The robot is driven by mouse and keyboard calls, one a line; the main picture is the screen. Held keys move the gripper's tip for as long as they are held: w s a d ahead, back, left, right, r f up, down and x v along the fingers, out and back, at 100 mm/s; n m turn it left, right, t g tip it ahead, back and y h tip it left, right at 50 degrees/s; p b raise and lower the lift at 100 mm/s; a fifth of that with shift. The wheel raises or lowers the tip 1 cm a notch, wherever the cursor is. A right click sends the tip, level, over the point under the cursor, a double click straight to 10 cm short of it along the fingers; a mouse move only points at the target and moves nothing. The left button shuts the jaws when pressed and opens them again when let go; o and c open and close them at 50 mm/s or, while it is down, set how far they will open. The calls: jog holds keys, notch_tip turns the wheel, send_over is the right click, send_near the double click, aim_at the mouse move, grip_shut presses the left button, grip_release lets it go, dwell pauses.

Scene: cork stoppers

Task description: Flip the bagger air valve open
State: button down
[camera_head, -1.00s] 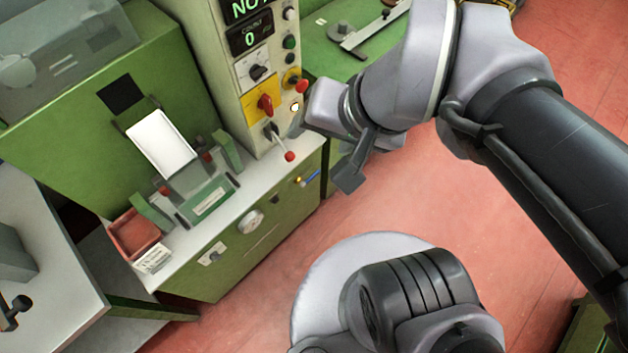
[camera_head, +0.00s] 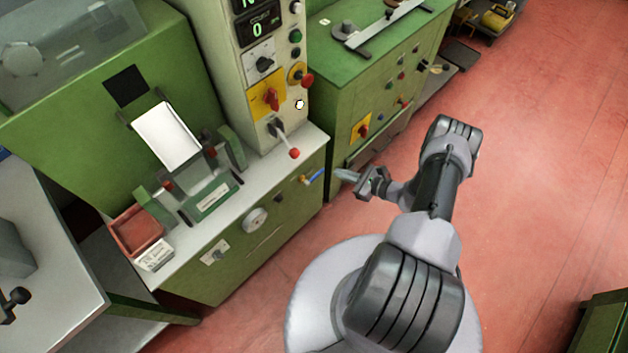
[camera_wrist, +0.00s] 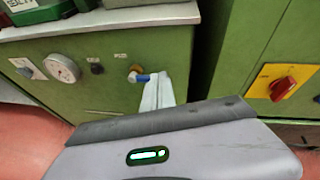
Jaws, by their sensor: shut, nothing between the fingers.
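The air valve is on the front of the green cabinet (camera_head: 240,262), near its right corner. It has a brass body (camera_head: 304,180) and a blue lever handle (camera_head: 317,175) that runs sideways to the right. In the wrist view the blue handle (camera_wrist: 143,78) lies just left of my finger tips, with the brass part (camera_wrist: 135,68) above it. My gripper (camera_head: 343,174) is shut and empty, to the right of the handle in the head view. In the wrist view my gripper (camera_wrist: 158,82) partly covers the handle's right end; I cannot tell whether they touch.
A gauge (camera_head: 255,220) and a black knob (camera_head: 279,198) are left of the valve. A red-ball lever (camera_head: 294,153) stands above it. A second green cabinet with a red switch (camera_head: 362,131) stands to the right. The red floor is open at right.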

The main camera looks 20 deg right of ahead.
aim_at(314, 177)
jog(key=s+a+f+m+t+h, duration=0.1)
jog(key=s+f+m+h, duration=0.1)
jog(key=s+f, duration=0.3)
notch_tip(314, 177, down, 4)
jog(key=shift+a+r+m, duration=0.1)
jog(key=shift+a+m, duration=0.25)
jog(key=shift+m, duration=0.35)
jog(key=shift+w, duration=0.1)
jog(key=b+x, duration=0.4)
jog(key=x, duration=0.5)
jog(key=r, duration=0.2)
jog(key=w+r, duration=0.1)
jog(key=r, duration=0.1)
jog(key=shift+a+p, duration=0.15)
jog(key=shift+p, duration=0.2)
